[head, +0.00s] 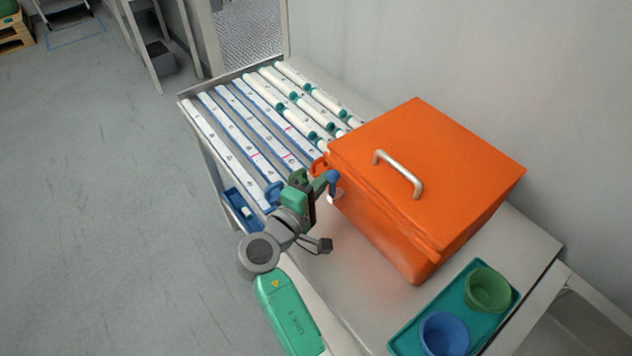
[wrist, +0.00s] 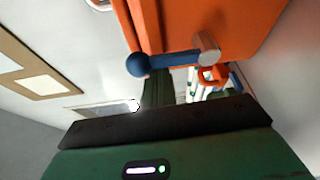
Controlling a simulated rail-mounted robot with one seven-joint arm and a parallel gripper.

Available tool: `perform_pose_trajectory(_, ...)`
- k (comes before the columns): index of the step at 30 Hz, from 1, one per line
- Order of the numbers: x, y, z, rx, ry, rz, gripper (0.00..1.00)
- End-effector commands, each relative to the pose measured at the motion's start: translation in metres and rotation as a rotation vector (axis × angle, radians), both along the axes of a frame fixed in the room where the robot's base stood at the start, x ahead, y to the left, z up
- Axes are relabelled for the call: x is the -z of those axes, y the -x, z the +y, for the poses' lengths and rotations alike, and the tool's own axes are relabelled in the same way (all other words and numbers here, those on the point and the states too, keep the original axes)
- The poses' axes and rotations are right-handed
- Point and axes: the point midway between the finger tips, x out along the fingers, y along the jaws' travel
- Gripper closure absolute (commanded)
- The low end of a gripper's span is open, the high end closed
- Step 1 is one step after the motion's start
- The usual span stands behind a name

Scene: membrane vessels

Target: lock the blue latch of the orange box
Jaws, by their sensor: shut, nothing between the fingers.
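The orange box (head: 385,225) stands on the table with its lid (head: 440,150) down and a silver handle on top. The blue latch (head: 333,178) is on the box's left end. In the wrist view the blue latch (wrist: 172,60) is a short arm with a round knob at its left end and a silver pivot at its right, lying nearly level across the picture. My gripper (head: 323,182) is shut and empty, close beside the latch. In the wrist view its dark green fingers (wrist: 157,93) are just below the latch arm; whether they touch cannot be told.
White membrane vessels (head: 250,125) lie in rows behind and left of the box. A blue tray (head: 241,208) is at the table's left edge. A teal tray (head: 405,343) with a blue cup (head: 444,335) and green cup (head: 488,290) is at front right. A wall stands behind.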

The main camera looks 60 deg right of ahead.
Motion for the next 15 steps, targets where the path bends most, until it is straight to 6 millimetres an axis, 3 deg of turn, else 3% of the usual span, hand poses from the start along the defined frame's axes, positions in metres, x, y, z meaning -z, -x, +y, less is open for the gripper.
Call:
perform_pose_trajectory(11, 0.0, 0.0, 0.0, 0.002, 0.0, 0.0, 1.0)
perform_pose_trajectory(15, 0.004, -0.012, -0.004, 0.0, 0.001, -0.002, 1.0)
